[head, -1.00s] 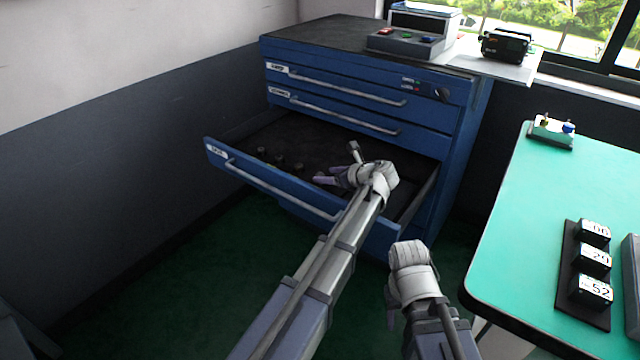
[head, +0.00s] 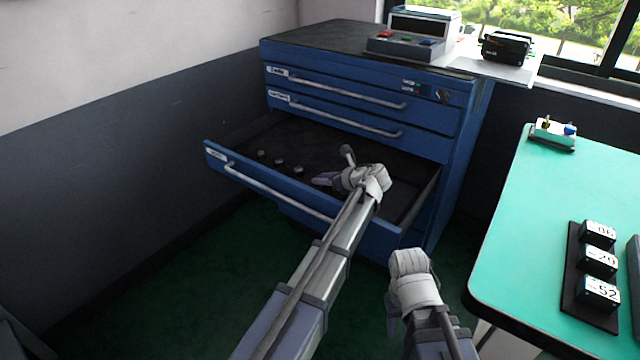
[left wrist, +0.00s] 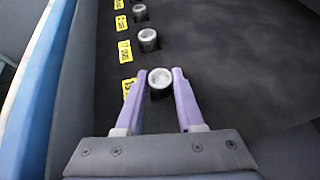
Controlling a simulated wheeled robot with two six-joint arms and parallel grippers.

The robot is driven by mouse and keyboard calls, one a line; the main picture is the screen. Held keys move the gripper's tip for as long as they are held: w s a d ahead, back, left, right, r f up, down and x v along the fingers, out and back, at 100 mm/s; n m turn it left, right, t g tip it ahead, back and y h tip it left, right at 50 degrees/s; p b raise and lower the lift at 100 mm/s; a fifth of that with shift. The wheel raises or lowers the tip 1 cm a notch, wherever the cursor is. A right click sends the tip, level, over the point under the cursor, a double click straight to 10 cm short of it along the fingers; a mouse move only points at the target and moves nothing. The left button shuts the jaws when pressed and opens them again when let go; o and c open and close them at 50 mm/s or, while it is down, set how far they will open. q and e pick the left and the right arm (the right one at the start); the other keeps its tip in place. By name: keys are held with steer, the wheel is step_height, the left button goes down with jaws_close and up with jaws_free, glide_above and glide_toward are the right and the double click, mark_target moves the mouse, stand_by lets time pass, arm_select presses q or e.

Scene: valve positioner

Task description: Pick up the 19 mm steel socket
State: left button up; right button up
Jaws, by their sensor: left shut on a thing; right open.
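The drawer of sockets (head: 318,214) is pulled open. My left gripper (head: 322,180) is low inside it. In the left wrist view its two purple fingers (left wrist: 160,80) are shut on a round steel socket (left wrist: 160,76), one finger on each side. The socket is upright, at or near the dark drawer floor. A yellow label (left wrist: 127,88) beside it is mostly hidden by the left finger, so I cannot read its size clearly. My right gripper (head: 391,308) is open and empty, outside the drawer, near the green-topped table.
Several other sockets stand in a row along the drawer front, including one (left wrist: 148,40) with a yellow label (left wrist: 125,51). The blue cabinet (head: 350,85) has closed drawers above. The green-topped table (head: 540,220) stands at right. The drawer floor right of the row is clear.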

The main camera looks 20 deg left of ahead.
arm_select(q)
jaws_close()
steer(key=shift+r, duration=0.15)
